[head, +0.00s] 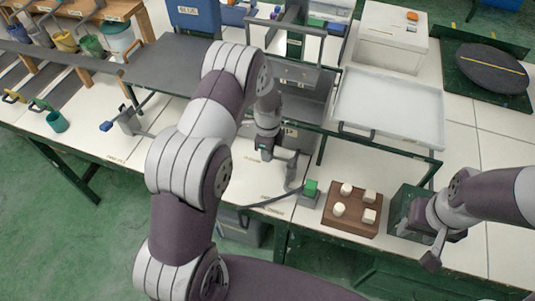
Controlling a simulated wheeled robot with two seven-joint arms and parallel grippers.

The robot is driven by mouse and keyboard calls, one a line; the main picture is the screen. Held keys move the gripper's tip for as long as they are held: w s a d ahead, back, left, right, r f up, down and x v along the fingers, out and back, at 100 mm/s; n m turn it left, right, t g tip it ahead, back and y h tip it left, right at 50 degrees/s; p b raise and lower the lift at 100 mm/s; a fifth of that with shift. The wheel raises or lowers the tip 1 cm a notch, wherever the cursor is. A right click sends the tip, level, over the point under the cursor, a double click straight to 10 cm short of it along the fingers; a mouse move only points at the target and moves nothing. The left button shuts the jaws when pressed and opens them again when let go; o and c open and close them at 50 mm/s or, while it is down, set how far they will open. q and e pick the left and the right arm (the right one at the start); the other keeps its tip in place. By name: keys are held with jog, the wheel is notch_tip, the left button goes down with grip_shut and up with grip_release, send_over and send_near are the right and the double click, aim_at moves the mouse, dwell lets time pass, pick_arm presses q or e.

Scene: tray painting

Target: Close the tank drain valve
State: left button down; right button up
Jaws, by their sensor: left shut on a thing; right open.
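The grey tank (312,107) stands in the middle of the bench, partly hidden by my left arm. A grey drain pipe (292,172) comes down at its front, near the bench's front edge. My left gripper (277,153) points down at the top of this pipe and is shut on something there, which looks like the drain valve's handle. The fingers cover the handle, so its angle cannot be told. My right gripper (432,244) is open and empty, beside a dark green box (400,208) at the front right.
A brown block with white knobs (352,228) and a green button (311,187) sit right of the pipe. A pale tray (388,108) rests on a green frame. A blue-handled fitting (106,126) and a teal cup (57,122) are at left.

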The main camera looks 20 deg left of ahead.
pick_arm(q)
jog(key=shift+w+r, duration=0.1)
jog(key=shift+w, duration=0.15)
dwell(0.3)
jog(key=c, duration=1)
grip_release()
jog(key=shift+a, duration=0.1)
notch_tip(320, 180, up, 13)
jog(key=b, duration=0.1)
jog(key=shift+f+b, duration=0.2)
jog(key=shift+b, duration=0.2)
